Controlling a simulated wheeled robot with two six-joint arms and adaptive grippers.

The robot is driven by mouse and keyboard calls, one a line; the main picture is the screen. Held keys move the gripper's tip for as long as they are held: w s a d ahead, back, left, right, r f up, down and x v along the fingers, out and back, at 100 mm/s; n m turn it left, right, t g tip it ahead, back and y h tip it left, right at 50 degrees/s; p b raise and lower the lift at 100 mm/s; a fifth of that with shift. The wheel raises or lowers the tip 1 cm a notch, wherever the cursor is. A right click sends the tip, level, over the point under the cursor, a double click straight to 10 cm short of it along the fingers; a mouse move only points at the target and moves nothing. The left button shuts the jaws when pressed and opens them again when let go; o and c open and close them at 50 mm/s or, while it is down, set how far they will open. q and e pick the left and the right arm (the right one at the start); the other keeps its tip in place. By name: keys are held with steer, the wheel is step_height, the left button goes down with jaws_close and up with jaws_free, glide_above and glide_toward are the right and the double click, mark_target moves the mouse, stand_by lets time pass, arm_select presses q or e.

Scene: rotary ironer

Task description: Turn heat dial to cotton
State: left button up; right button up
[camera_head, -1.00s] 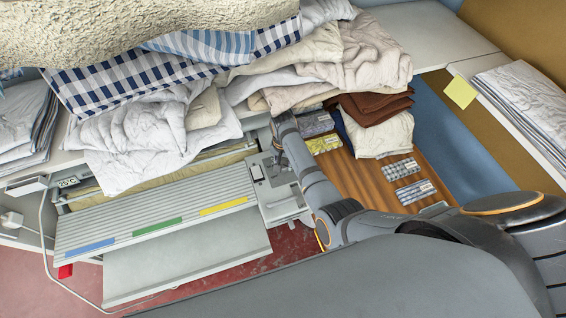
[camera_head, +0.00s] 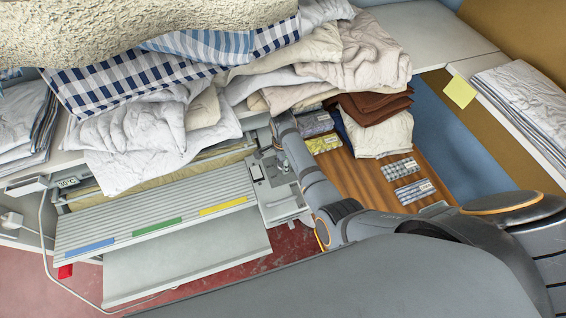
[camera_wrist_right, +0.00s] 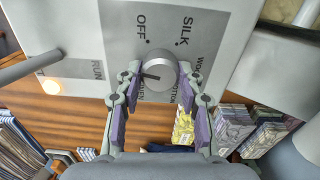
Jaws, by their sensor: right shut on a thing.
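The heat dial (camera_wrist_right: 162,62), a round silver knob, sits on the ironer's grey control panel (camera_wrist_right: 120,35) in the right wrist view. My right gripper (camera_wrist_right: 159,72) is shut on it, one purple-padded finger on each side. OFF (camera_wrist_right: 142,30) and SILK (camera_wrist_right: 184,31) read clearly; the labels to the right and below, seemingly wool and cotton, are partly covered by the fingers. In the head view my right arm hides the dial. My left gripper is out of view.
The ironer (camera_head: 160,215) has a slatted board with blue, green and yellow strips. Linens (camera_head: 160,130) are heaped above; a wooden surface (camera_head: 365,178) holds fabric packs.

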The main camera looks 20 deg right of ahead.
steer(key=m, duration=0.5)
steer(key=shift+m, duration=0.3)
steer(key=shift+r+m, duration=0.1)
steer(key=shift+m, duration=1.9)
steer(key=shift+w, duration=0.1)
steer(key=o, duration=1.2)
steer(key=shift+a, duration=0.1)
step_height(320, 180, up, 8)
steer(key=shift+f, duration=0.25)
